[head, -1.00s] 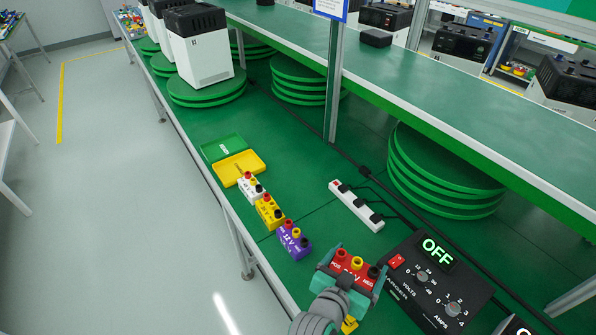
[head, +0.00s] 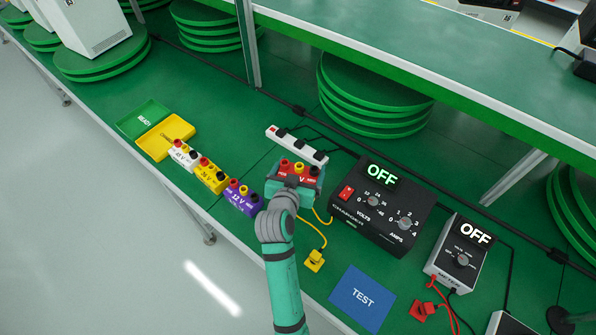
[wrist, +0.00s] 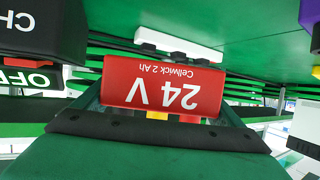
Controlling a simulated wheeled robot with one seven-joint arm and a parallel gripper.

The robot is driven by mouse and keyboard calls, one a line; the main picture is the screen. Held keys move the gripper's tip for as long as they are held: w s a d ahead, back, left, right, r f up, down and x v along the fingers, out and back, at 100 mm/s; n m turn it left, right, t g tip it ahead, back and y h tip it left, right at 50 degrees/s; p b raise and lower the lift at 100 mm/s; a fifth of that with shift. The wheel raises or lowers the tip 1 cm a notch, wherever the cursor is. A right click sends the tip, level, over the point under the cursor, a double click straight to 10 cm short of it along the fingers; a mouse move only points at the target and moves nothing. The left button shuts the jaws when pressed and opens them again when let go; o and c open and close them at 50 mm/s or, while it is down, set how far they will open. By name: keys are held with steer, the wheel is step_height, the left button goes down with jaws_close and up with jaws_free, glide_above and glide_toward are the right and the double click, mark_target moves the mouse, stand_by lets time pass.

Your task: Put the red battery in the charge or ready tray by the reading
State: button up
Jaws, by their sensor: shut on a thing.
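My gripper (head: 297,182) is shut on the red battery (head: 301,170) and holds it left of the charger. In the wrist view the red battery (wrist: 165,88) shows its face, upside down, reading "24 V, Cellwick 2 Ah". The green tray (head: 130,124), marked READY, lies on the bench at the left. The yellow tray (head: 152,145) lies against it; I cannot read a label on it. The black charger (head: 385,237) and the grey tester (head: 447,272) both display OFF. A blue TEST mat (head: 348,306) lies empty in front of the charger.
A white battery (head: 183,156), a yellow battery (head: 211,179) and a purple battery (head: 241,200) stand in a row between the trays and my gripper. A white power strip (head: 290,142) lies behind. A yellow plug (head: 314,261) on a cable and red tester leads lie in front.

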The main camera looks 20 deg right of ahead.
steer(key=w+f, duration=0.1)
steer(key=f, duration=0.1)
steer(key=w+f, duration=0.1)
steer(key=w, duration=0.1)
steer(key=w+f, duration=0.1)
steer(key=f, duration=0.1)
steer(key=shift+w+d+f, duration=0.3)
steer(key=shift+d, duration=0.05)
steer(key=shift+f, duration=1.5)
steer(key=o, duration=1.4)
steer(key=shift+f, duration=0.2)
steer(key=shift+c, duration=0.2)
